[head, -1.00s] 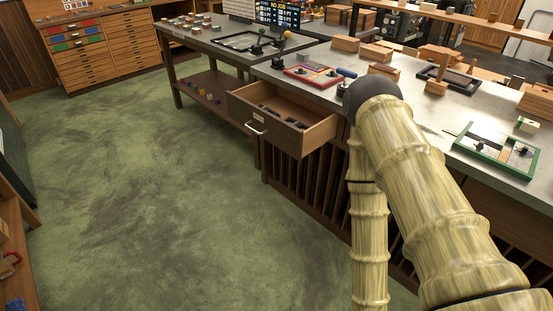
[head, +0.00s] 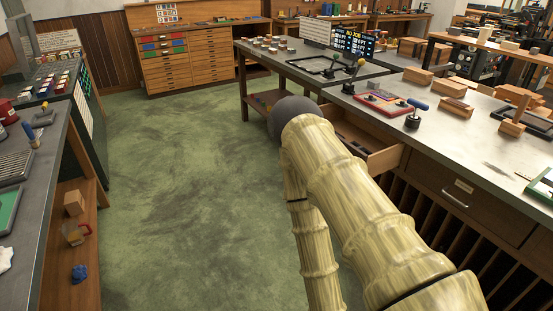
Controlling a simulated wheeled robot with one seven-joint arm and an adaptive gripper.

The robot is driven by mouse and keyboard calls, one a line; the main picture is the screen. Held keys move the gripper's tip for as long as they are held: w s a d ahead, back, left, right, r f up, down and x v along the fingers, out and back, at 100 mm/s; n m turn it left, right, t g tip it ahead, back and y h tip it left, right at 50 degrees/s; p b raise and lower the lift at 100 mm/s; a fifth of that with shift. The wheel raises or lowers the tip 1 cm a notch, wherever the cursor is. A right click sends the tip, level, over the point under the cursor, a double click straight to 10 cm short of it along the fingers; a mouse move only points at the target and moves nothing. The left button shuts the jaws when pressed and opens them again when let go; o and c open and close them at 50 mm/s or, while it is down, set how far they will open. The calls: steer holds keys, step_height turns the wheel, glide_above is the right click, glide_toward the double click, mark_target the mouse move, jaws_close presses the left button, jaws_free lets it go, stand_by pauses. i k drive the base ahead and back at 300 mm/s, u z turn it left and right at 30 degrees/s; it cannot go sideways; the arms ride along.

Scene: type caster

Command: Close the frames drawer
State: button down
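The frames drawer (head: 383,159) is pulled out from the dark wooden cabinet under the grey-topped bench on the right. Its right side panel and part of its inside show. My arm, pale and bamboo-like with a dark round joint, crosses in front of it and hides its front and handle. My gripper is not seen; it is out of sight behind or below my arm.
A shut drawer (head: 458,197) with a label and handle is in the same cabinet, to the right. The grey bench top (head: 480,137) holds wooden blocks and a red-framed tray (head: 384,103). Another bench (head: 45,195) stands at left. Green floor (head: 175,190) between is open.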

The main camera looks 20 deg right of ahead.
mark_target(388, 150)
steer(key=u, duration=0.45)
steer(key=i, duration=0.85)
steer(key=z, duration=0.9)
